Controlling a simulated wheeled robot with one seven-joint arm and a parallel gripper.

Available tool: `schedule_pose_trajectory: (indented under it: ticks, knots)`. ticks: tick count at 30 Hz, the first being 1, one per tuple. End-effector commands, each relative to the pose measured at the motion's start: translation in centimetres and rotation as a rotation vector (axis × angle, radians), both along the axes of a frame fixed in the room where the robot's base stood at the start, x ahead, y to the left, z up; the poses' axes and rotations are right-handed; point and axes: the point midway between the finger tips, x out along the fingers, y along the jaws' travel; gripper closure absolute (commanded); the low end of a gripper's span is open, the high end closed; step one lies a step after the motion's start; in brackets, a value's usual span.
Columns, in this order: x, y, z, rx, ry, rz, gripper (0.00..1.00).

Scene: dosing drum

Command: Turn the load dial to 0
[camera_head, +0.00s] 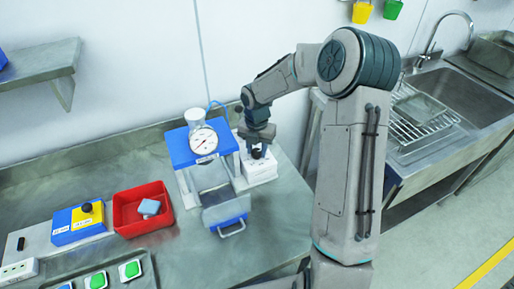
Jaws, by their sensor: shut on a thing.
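A white box (262,172) stands on the bench, just right of the blue dosing frame. A dark knob (257,153) sits on top of the box; I take it as the load dial. My gripper (257,150) points down and is shut on this knob, partly hiding it. The numbers around the knob are too small and covered to read.
A grey drawer-like bin (225,208) with a handle stands in front of the frame. To the left are a red tray (122,213) holding a light blue block, a blue and yellow box (76,225) with a black knob, and green buttons. A sink (465,95) is at right.

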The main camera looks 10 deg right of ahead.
Motion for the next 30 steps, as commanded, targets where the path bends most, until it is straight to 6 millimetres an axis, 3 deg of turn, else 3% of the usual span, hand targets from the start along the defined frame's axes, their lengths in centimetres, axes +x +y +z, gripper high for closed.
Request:
schedule_pose_trajectory:
  ticks: [3, 4, 6, 15, 19, 30]
  knots:
    - [0.1, 0.0, 0.1, 0.0, -0.005, 0.002, 0.89]
    - [0.1, 0.0, 0.1, 0.0, -0.005, 0.002, 0.63]
    - [0.1, 0.0, 0.1, 0.0, -0.005, 0.001, 0.44]
    - [0.0, 0.0, 0.1, 0.0, -0.002, 0.0, 0.44]
    - [0.1, 0.0, 1.1, -0.001, -0.005, -0.001, 0.44]
    - [0.2, 0.0, 9.1, -0.001, -0.009, -0.001, 0.44]
